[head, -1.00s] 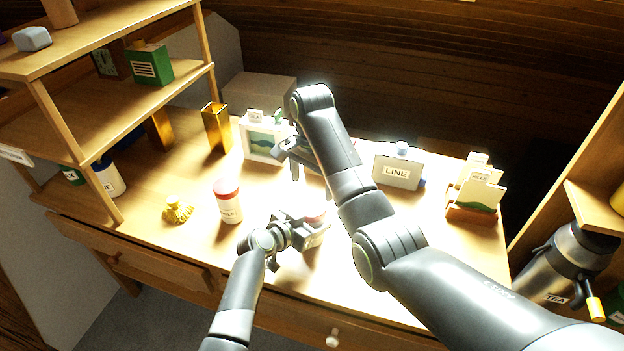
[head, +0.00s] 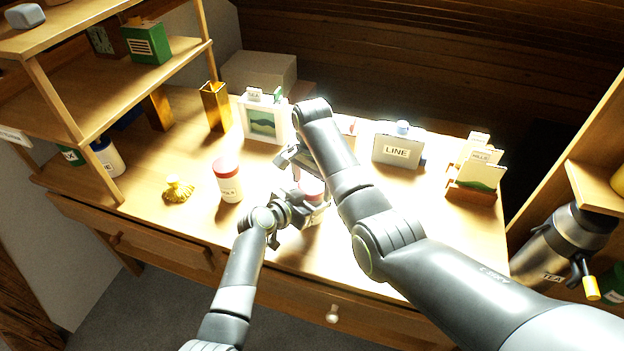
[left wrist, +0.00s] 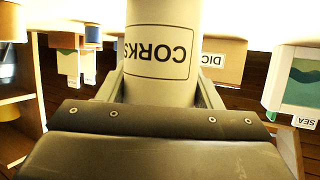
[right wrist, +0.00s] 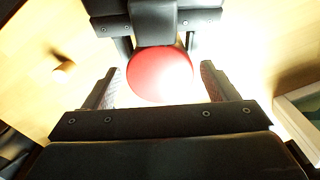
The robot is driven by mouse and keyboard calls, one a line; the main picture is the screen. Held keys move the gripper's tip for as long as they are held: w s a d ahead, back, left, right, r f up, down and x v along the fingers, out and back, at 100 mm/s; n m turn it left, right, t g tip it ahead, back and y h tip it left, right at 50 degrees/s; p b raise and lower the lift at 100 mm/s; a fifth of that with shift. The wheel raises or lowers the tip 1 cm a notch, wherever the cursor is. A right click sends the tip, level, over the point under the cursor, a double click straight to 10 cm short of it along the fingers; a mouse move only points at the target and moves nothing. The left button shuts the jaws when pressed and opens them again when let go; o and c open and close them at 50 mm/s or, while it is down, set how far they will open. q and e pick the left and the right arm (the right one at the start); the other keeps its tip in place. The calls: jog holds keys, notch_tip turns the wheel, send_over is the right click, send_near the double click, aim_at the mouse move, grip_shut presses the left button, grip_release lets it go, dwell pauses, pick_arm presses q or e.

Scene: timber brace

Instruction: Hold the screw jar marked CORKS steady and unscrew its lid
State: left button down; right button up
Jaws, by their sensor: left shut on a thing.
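The CORKS jar (head: 316,211) stands at the front of the desk, pale with a red lid, partly hidden by my arms in the head view. In the left wrist view its label (left wrist: 158,53) reads CORKS upside down. My left gripper (head: 303,210) is shut on the jar's body, one finger on each side. My right gripper (head: 297,168) is over the jar. In the right wrist view the round red lid (right wrist: 160,76) lies between its open fingers, with visible gaps on both sides.
A second red-lidded jar (head: 228,182) stands left of the CORKS jar, with a yellow knobbed thing (head: 178,190) beyond it. Desk right of the jar is mostly clear.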

jog(key=c, duration=0.9)
jog(key=n, duration=0.7)
jog(key=shift+c, duration=0.2)
jog(key=o, duration=1.1)
jog(key=shift+r, duration=0.1)
